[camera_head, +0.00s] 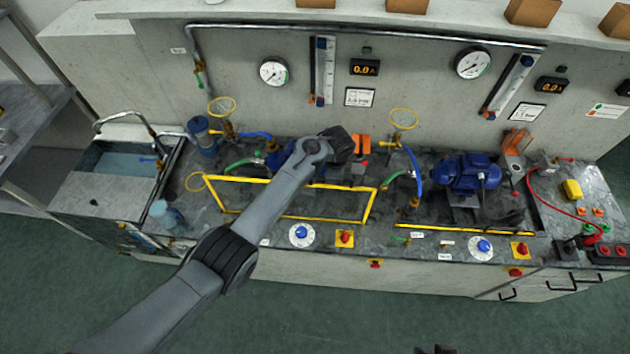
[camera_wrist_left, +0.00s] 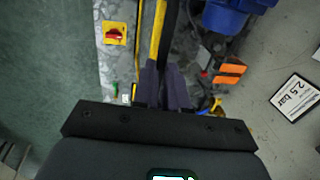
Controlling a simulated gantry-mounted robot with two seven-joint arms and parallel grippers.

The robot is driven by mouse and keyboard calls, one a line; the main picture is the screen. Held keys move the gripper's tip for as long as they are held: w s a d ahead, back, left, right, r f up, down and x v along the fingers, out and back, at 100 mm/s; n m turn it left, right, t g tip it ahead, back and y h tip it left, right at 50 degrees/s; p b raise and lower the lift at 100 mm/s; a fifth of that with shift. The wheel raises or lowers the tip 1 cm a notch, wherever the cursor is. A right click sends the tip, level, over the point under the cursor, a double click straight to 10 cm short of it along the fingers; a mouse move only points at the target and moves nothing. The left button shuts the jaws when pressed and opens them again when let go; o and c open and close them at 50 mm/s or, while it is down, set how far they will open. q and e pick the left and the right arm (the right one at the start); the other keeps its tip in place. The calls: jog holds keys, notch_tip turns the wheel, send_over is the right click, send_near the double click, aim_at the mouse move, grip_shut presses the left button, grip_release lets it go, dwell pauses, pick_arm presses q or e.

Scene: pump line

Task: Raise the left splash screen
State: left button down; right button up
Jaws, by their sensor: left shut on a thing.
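The left splash screen (camera_head: 235,181) is a clear panel in a yellow frame at the left pump station. Its side bars run between a front bar and a bar farther back, and its exact tilt is hard to tell. My left arm crosses over it and hides part of it and of the pump. In the left wrist view, my left gripper (camera_wrist_left: 165,88) is shut on the screen's yellow bar (camera_wrist_left: 158,35), which runs away from the fingers. The fingertips are hidden in the head view. My right gripper does not clearly show.
The right splash screen (camera_head: 465,230) shows as a low yellow line before the blue right pump (camera_head: 468,172). A blue dial (camera_head: 301,233) and a red switch (camera_head: 345,238) sit along the front edge. A beaker (camera_head: 162,210) stands left. Pipes and gauges line the wall.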

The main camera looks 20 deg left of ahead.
pick_arm(q)
jog(key=shift+w+r, duration=0.1)
jog(key=shift+r, duration=0.3)
jog(key=shift+d+r, duration=0.1)
jog(key=c, duration=1.3)
grip_release()
jog(key=shift+o, duration=0.7)
notch_tip(320, 180, up, 10)
jog(key=s, duration=0.2)
jog(key=shift+s+d+r, duration=0.15)
jog(key=shift+r, duration=0.05)
jog(key=shift+f, duration=0.1)
